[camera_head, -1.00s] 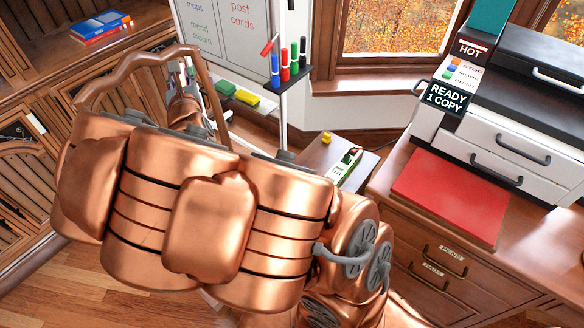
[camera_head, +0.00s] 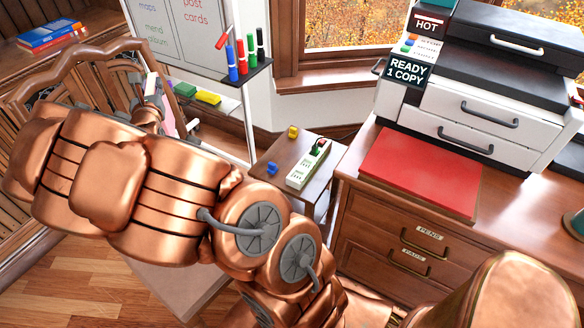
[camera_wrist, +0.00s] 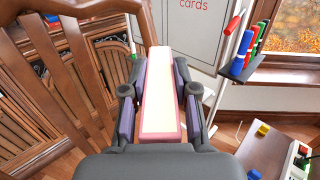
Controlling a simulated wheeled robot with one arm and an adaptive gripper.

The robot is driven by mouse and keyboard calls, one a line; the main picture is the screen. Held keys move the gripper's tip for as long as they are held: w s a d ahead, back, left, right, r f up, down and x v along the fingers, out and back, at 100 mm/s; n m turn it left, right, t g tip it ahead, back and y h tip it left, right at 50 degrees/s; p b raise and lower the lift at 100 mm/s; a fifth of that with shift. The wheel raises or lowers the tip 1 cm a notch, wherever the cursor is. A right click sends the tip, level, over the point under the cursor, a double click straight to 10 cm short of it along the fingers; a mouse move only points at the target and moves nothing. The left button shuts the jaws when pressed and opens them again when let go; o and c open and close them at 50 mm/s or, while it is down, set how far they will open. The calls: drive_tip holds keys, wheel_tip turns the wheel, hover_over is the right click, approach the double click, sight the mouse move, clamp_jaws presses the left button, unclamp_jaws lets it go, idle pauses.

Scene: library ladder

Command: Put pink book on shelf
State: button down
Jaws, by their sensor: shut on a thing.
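My gripper (camera_wrist: 160,92) is shut on the pink book (camera_wrist: 160,125) in the wrist view, one dark finger on each side. The book points away from me, with its cream page edges up and its pink cover along the sides. In the head view, my gripper (camera_head: 152,90) is partly hidden behind my copper arm, and a sliver of the pink book (camera_head: 168,119) shows. A wooden shelf (camera_head: 14,50) at the upper left holds a small stack of blue and red books (camera_head: 50,36).
A curved wooden chair-like frame (camera_head: 75,55) stands close by on the left. A whiteboard (camera_head: 185,30) with a marker tray (camera_head: 240,74) is behind. A small table (camera_head: 280,170), a red pad (camera_head: 420,170) on a desk and a printer (camera_head: 490,100) are to the right.

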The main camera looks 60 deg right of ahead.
drive_tip(key=s+d+f+m+g+h+b, duration=0.25)
drive_tip(key=s+d+f+g+b, duration=0.3)
drive_tip(key=d, duration=0.65)
drive_tip(key=s+d+f+m+g+h+b, duration=0.1)
drive_tip(key=s+d+f+m+g+b, duration=0.25)
drive_tip(key=s+d+f, duration=0.7)
drive_tip(key=s+d+f+m+g+h+b, duration=0.2)
drive_tip(key=s+d+f+m+g+b, duration=0.25)
drive_tip(key=d, duration=0.95)
wheel_tip(320, 180, down, 8)
drive_tip(key=n+b, duration=0.1)
drive_tip(key=b, duration=0.1)
drive_tip(key=shift+s+b, duration=0.3)
drive_tip(key=shift+s, duration=0.15)
drive_tip(key=shift+d+f+t, duration=0.1)
drive_tip(key=shift+f+t, duration=0.05)
drive_tip(key=shift+t, duration=0.1)
drive_tip(key=c, duration=0.9)
unclamp_jaws()
